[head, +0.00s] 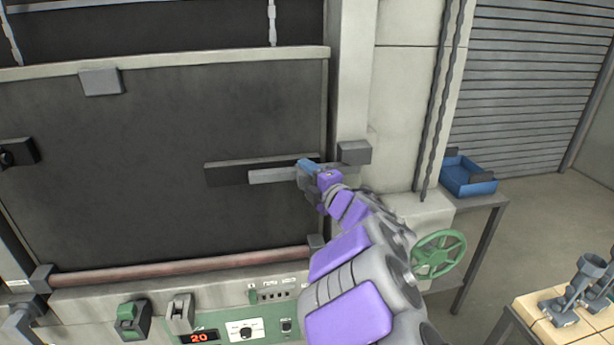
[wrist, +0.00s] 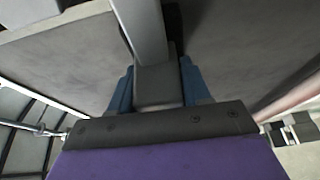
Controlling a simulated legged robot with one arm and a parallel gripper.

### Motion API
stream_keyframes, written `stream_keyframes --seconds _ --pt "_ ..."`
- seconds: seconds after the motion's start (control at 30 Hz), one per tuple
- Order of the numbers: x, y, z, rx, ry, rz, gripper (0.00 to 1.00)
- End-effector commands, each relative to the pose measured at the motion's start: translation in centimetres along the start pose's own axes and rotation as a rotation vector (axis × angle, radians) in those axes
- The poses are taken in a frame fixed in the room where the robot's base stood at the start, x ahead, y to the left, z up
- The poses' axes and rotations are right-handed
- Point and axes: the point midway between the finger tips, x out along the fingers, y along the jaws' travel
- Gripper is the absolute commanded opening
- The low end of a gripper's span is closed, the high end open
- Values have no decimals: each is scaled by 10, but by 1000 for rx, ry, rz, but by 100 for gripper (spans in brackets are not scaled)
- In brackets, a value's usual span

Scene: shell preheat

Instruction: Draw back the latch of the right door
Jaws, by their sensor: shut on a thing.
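The right door's latch is a light grey sliding bar (head: 272,176) in front of a dark backing plate (head: 228,173) on the dark door panel (head: 180,125). My gripper (head: 308,168) is at the right part of the bar. Its blue fingers are shut on the latch, one on each side of a grey block in the wrist view (wrist: 157,88). The bar (wrist: 142,30) runs away from the fingers there. Right of my gripper, the bar reaches the door post, by a grey keeper block (head: 354,152). My gripper partly hides the bar, so its exact end is unclear.
A green handwheel (head: 438,254) is right of my arm. Below the door are a reddish rod (head: 180,269) and a control panel with a red display (head: 199,338). A blue bin (head: 468,177) sits on a side table. Open floor lies at the right.

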Motion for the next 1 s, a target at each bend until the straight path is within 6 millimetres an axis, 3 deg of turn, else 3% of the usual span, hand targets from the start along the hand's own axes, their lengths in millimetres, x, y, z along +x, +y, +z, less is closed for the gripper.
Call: stream_keyframes --seconds 0.27,0.47,0.8,1.0 --pt "2 -1 -1 0 3 -2 0" --pt "5 -3 -8 -1 7 -2 0" --pt "28 -4 -64 -1 9 -2 0" --pt "31 -3 -70 -1 9 -5 0"
